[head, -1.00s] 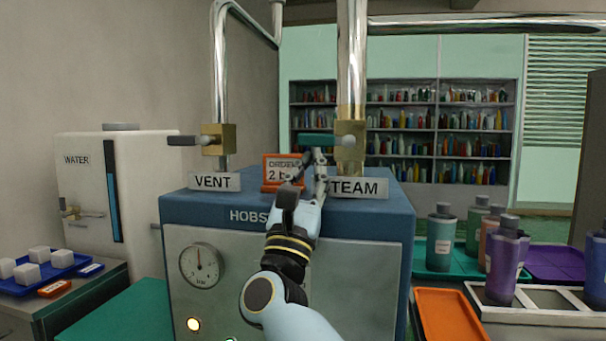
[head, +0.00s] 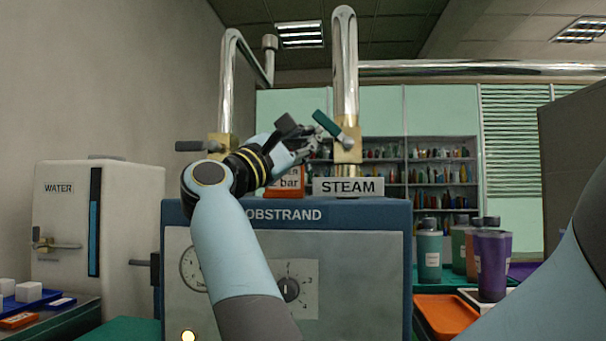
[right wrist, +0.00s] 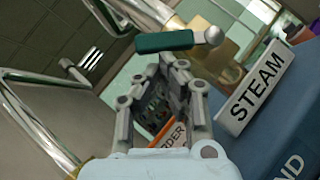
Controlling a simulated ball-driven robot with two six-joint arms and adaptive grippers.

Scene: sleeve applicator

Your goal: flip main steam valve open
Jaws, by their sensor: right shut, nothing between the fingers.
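The steam valve has a green lever (head: 326,123) on a brass block (head: 349,152) on the pipe above the STEAM sign (head: 349,187). The lever is tilted, its free end up and to the left of the pivot. My right gripper (head: 311,142) is shut and empty, just below and left of the lever. In the right wrist view the lever (right wrist: 165,41) lies just past the fingertips (right wrist: 173,63); whether they touch it I cannot tell. My left gripper is not in view.
An orange order sign (head: 286,182) stands below my gripper on the blue boiler top (head: 385,216). A white water tank (head: 62,215) is at left. Bottles (head: 492,262) stand at right.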

